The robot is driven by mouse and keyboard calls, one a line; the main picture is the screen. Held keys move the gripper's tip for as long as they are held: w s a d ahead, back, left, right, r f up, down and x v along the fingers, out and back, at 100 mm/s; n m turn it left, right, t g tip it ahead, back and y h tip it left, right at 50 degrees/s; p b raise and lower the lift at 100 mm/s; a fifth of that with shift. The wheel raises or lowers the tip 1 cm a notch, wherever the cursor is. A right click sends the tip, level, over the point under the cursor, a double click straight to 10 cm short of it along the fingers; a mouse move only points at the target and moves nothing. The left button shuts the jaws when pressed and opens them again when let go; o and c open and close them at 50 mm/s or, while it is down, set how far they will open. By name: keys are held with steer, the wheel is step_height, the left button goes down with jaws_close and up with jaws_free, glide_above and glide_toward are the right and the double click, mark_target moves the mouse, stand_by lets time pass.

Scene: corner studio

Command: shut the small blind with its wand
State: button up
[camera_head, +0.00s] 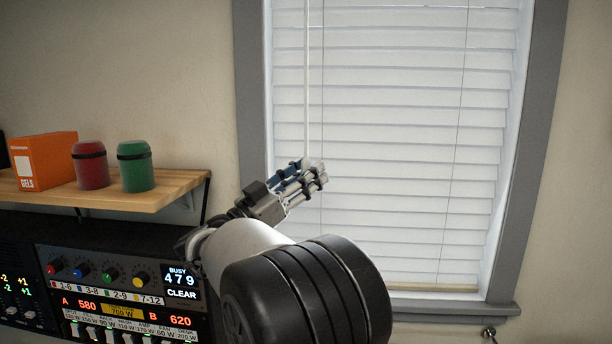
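The blind (400,130) is white and hangs in a grey-framed window. Its slats look tilted nearly flat against one another, with thin dark lines between them. The wand (307,75) is a thin pale rod hanging down the left part of the blind. Its lower end meets my gripper (315,172) at the fingertips. My gripper reaches up from below in front of the blind's left side. The fingers look close together, but I cannot tell whether they are closed on the wand. My own arm hides the lower left of the window.
A wooden shelf (120,198) left of the window holds an orange box (43,161), a red canister (90,165) and a green canister (135,166). Below it stands a control panel (110,290) with lit displays. The grey window sill (460,306) juts out below the blind.

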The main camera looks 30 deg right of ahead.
steer(key=shift+f, duration=0.1)
steer(key=v, duration=1.2)
